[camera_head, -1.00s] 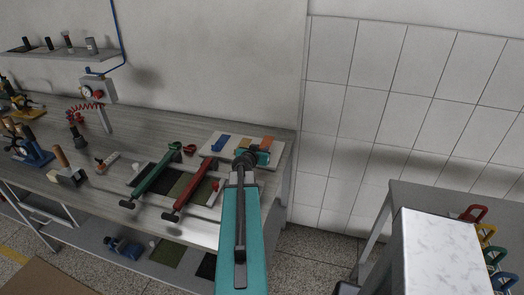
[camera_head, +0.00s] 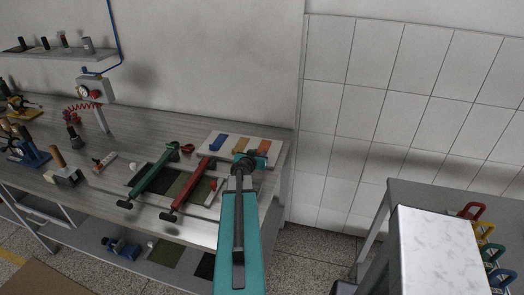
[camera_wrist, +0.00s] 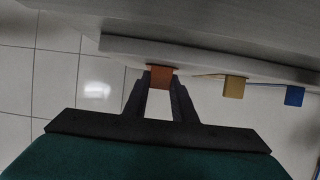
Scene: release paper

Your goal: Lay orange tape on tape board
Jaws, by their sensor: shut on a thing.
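The orange tape (camera_wrist: 160,76) is a small orange block, gripped between my fingertips in the wrist view. In the head view the orange tape (camera_head: 263,147) shows at the right end of the pale tape board (camera_head: 276,158), just beyond my gripper (camera_head: 247,161). My gripper (camera_wrist: 159,82) is shut on the tape. The tape is close to the board's edge (camera_wrist: 150,50) in the wrist view; I cannot tell if it touches the board. My wrist hides part of the board in the head view.
A blue tape (camera_head: 219,143) and a yellow-brown tape (camera_head: 241,145) are on the board, left of the orange one. Red (camera_head: 190,190) and green (camera_head: 155,173) clamps lie on the workbench to the left. A grey table (camera_head: 410,195) stands at the right.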

